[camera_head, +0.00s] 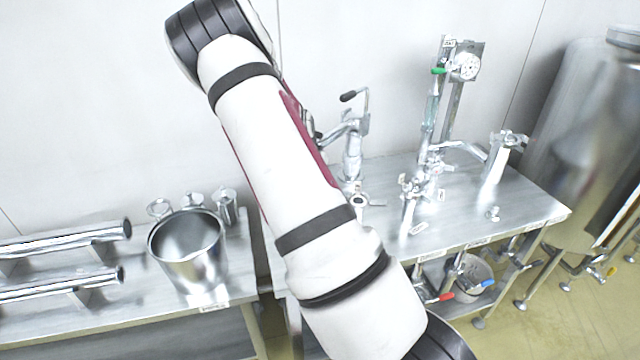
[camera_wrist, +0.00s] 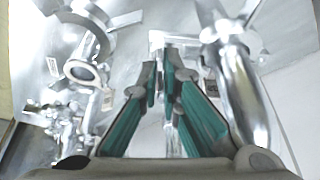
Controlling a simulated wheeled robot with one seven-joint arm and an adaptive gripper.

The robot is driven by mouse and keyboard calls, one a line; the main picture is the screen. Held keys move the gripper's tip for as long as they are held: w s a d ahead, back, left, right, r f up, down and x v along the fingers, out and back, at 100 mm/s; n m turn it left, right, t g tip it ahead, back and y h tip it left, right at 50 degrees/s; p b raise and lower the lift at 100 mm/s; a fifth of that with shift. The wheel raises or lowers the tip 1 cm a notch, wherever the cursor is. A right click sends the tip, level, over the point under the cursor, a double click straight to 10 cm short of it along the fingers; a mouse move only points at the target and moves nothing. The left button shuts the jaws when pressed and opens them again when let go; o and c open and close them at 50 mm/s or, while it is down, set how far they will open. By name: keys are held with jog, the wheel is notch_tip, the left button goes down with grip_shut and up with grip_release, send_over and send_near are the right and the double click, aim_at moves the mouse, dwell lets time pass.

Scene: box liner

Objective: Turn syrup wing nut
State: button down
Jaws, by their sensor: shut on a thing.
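My gripper (camera_wrist: 162,78) shows in the wrist view, its two teal-padded fingers drawn close together at the tips. The tips are at a small, bright metal piece (camera_wrist: 174,38), which looks like the wing nut of a pipe clamp; its outline is washed out. This piece sits beside the collar of a shiny metal pipe (camera_wrist: 240,90) on the right. In the head view my own white arm crosses the middle and hides the gripper and the wing nut. No syrup label is readable.
A metal bench (camera_head: 540,210) carries a valve assembly with a gauge (camera_head: 467,67) and a black-handled fitting (camera_head: 352,150). A steel pot (camera_head: 187,250) stands on the left bench. A large tank (camera_head: 590,130) is at the right. A round pipe opening (camera_wrist: 82,72) lies left of my fingers.

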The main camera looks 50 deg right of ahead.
dwell(0.4)
jog(key=c, duration=1.8)
grip_release()
jog(key=v, duration=1.2)
